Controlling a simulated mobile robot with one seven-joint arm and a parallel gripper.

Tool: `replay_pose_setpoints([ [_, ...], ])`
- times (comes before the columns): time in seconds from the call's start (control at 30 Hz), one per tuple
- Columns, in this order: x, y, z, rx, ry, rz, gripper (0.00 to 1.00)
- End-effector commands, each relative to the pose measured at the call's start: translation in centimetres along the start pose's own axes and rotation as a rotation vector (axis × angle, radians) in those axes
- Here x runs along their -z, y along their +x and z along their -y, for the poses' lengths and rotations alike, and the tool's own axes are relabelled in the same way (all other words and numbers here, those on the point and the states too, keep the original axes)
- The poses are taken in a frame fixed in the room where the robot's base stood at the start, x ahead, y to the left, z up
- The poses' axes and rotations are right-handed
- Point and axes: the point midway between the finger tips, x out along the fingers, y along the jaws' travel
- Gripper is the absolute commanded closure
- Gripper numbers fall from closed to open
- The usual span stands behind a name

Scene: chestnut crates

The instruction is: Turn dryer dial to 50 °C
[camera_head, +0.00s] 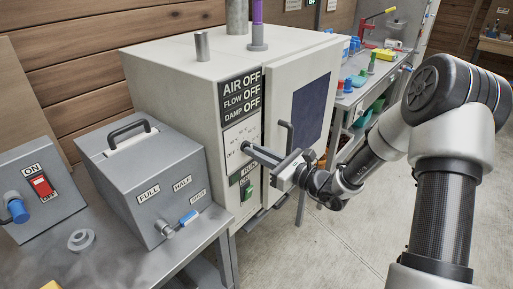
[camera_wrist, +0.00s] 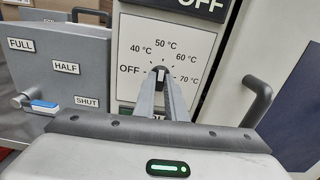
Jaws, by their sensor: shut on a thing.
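The dryer (camera_head: 180,75) is a large off-white cabinet in the head view. Its white dial plate (camera_wrist: 190,45) carries OFF, 40, 50, 60 and 70 °C around the dial. The dark dial (camera_wrist: 160,71) sits low on the plate, between the fingertips. My gripper (camera_head: 252,150) reaches in from the right in the head view and is shut on the dial; its fingers also show in the wrist view (camera_wrist: 161,86). The dial's light mark looks roughly upright, towards 50 °C, but the fingers partly cover the dial and its exact setting is unclear.
A black handle (camera_head: 285,135) stands out from the dryer door, close beside my gripper. A green switch (camera_head: 247,190) is below the dial. A grey box (camera_head: 130,165) with FULL, HALF and SHUT labels stands to the left. Open floor (camera_head: 330,240) lies in front.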

Motion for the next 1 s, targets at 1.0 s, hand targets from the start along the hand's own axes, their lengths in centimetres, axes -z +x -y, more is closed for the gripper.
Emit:
replay_pose_setpoints([
  [1.0, 0.07, -0.06, 0.01, 0.0, 0.041, -0.001, 0.7],
])
